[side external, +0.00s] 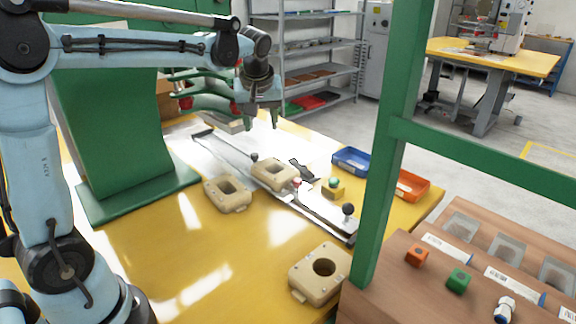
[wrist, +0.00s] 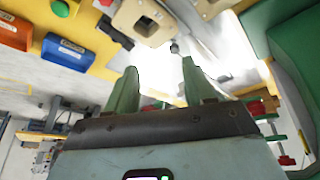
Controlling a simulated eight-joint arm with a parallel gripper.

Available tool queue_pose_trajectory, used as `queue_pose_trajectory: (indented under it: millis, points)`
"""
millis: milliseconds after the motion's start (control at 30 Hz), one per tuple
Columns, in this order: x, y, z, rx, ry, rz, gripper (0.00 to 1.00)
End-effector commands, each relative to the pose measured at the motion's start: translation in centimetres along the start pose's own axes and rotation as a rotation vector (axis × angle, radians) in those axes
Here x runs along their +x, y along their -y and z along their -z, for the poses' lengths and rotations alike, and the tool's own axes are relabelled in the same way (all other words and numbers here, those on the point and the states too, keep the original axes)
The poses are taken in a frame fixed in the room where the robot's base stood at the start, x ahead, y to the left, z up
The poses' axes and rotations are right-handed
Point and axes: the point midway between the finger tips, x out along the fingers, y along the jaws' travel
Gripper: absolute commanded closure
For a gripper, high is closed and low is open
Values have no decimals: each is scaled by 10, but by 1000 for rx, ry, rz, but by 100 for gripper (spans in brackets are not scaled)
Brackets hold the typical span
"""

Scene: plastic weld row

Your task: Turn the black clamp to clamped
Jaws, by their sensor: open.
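The black clamp (side external: 301,171) sits on the bright metal plate, just right of a beige block with a square opening (side external: 273,174). In the wrist view the black clamp (wrist: 116,33) is at the upper left, beside the same beige block (wrist: 146,18). My gripper (side external: 261,120) is open and empty, above the far part of the plate, behind and left of the clamp and apart from it. In the wrist view my gripper (wrist: 158,78) shows two spread green fingers with nothing between them.
Other beige blocks (side external: 228,193) (side external: 320,273) stand on the yellow table. Black ball knobs (side external: 254,156) (side external: 348,209) and a red knob (side external: 296,182) are near the plate. A green button box (side external: 333,187), blue bin (side external: 351,161) and orange bin (side external: 411,186) lie to the right. A green post (side external: 385,150) stands in front.

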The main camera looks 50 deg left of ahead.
Motion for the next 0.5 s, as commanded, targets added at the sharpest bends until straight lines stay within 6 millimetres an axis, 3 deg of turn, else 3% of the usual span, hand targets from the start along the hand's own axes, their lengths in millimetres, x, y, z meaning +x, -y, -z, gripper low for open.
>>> queue_pose_trajectory:
  millis: [500]
  points:
    - [-28,11,-58,274,-27,-140,47]
